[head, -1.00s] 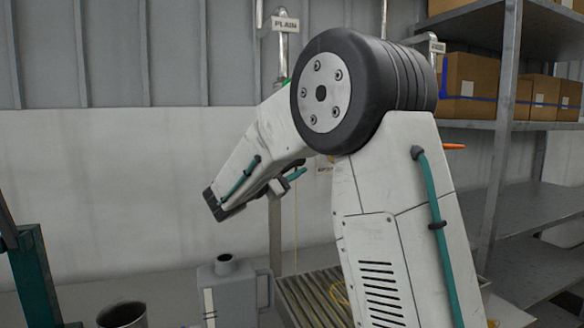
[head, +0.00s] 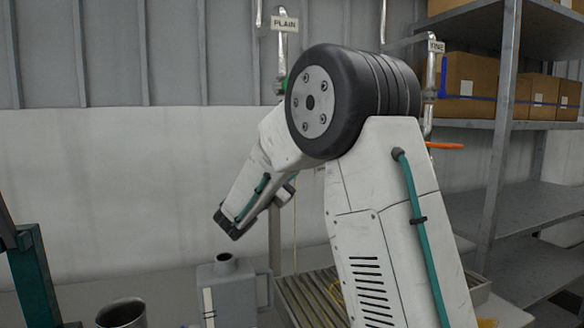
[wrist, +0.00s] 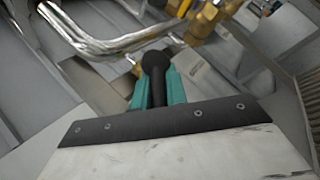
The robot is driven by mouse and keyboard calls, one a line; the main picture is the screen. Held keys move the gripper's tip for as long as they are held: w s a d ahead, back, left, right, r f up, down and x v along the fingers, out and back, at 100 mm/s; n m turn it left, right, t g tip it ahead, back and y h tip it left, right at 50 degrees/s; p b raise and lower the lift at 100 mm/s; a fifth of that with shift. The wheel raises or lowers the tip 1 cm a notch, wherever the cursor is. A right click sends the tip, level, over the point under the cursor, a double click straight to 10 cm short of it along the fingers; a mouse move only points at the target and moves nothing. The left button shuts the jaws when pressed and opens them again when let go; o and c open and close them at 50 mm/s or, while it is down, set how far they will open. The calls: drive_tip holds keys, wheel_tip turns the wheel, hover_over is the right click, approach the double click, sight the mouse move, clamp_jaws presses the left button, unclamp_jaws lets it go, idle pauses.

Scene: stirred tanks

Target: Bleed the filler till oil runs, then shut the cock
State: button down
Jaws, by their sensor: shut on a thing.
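In the wrist view, my gripper (wrist: 158,92) has its teal fingers shut on a black round-ended handle (wrist: 155,62). What the handle is fixed to is hidden. Brass fittings (wrist: 205,22) and a bent chrome pipe (wrist: 95,42) lie just beyond it. In the head view my arm hides the gripper's hold. A thin yellowish vertical line (head: 295,235) runs down behind my arm toward a slatted tray (head: 292,297); I cannot tell whether it is oil or a cord. The pipe labelled PLAIN (head: 284,24) stands at the back.
A grey can with a spout (head: 232,290) and an open metal cup (head: 120,314) stand at lower left. A second labelled pipe (head: 429,95) and an orange lever (head: 445,145) are right of my arm. Shelves with boxes (head: 470,85) fill the right side.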

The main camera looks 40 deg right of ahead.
drive_tip(key=shift+s+d+f+n+t+h, duration=0.1)
drive_tip(key=shift+n+t+h, duration=0.35)
drive_tip(key=shift+n+t, duration=0.05)
drive_tip(key=shift+d+f+n+t+h, duration=0.1)
drive_tip(key=shift+n+t+h, duration=0.35)
drive_tip(key=shift+n+t, duration=0.05)
drive_tip(key=shift+t, duration=0.3)
drive_tip(key=c, duration=1.4)
unclamp_jaws()
